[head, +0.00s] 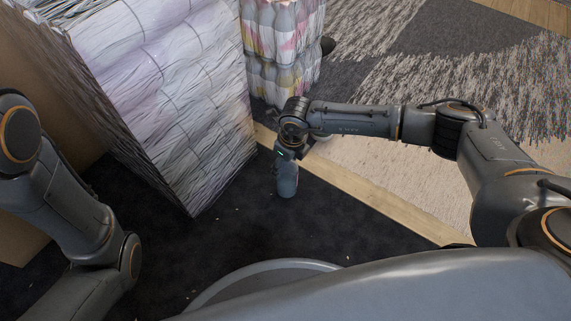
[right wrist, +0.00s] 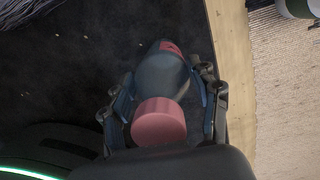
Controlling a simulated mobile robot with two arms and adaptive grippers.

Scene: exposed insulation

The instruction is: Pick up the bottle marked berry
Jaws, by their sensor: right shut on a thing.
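A grey bottle (head: 287,182) shows beneath my right gripper (head: 286,160) in the head view, over the dark floor. In the right wrist view the same bottle (right wrist: 161,76) has a pink cap (right wrist: 158,122) towards the camera and a red patch at its far end. My right gripper (right wrist: 165,88) is shut on the bottle, with a finger on each side of its body. No lettering can be read, and I cannot tell whether its base touches the floor. My left arm is at the left of the head view, but its gripper is out of view.
A wooden strip (head: 385,205) divides the dark floor (head: 240,232) from patterned carpet (head: 360,60). Dark floor around the bottle is mostly clear, with small crumbs.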

